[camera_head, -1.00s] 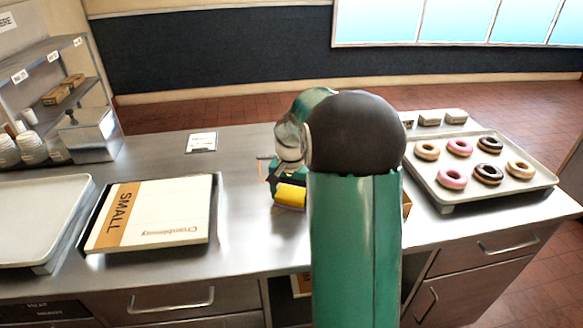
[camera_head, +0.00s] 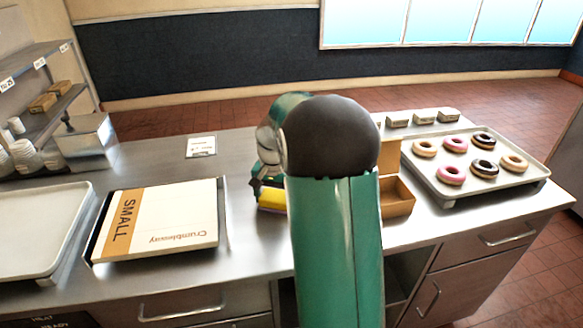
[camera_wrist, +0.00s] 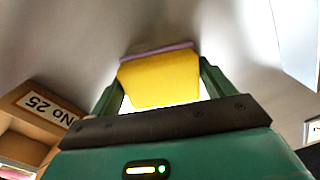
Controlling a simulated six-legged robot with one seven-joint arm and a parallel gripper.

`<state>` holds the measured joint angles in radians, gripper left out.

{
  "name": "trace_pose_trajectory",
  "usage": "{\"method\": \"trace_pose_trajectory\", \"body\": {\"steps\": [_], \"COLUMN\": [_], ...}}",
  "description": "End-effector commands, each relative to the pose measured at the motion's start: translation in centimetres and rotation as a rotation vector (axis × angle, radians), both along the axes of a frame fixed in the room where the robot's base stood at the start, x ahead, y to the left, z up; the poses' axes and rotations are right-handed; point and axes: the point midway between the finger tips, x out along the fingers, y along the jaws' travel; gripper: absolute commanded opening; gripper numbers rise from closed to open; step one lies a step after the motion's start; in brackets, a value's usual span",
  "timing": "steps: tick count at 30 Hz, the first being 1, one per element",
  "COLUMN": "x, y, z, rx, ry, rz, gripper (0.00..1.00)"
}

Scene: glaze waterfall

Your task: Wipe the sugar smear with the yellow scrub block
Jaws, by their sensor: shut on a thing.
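The yellow scrub block (camera_wrist: 158,80) is between the two green fingers of my gripper (camera_wrist: 160,80) in the wrist view, with a purple layer along its far edge. In the head view the block (camera_head: 271,198) shows partly beside my arm, low over or on the steel counter; I cannot tell whether it touches. My gripper (camera_head: 264,188) is shut on it and mostly hidden behind my arm. I cannot make out the sugar smear in either view; my arm covers part of the counter.
A flat box marked SMALL (camera_head: 160,217) lies left on the steel counter (camera_head: 245,225). An open cardboard box (camera_head: 398,196) stands just right of my arm. A tray of doughnuts (camera_head: 440,187) is at the right, an empty tray (camera_head: 38,235) at far left. A small card (camera_head: 201,147) lies behind.

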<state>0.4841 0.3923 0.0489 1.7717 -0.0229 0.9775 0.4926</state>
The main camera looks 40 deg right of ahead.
Motion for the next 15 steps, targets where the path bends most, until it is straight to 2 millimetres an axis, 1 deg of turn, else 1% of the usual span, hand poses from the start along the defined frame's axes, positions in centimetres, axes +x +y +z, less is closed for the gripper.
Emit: {"method": "trace_pose_trajectory", "body": {"steps": [15], "x": [0.0], "y": [-0.45], "z": [0.0], "rx": [0.0], "ry": [0.0], "rz": [0.002], "gripper": [0.6]}}
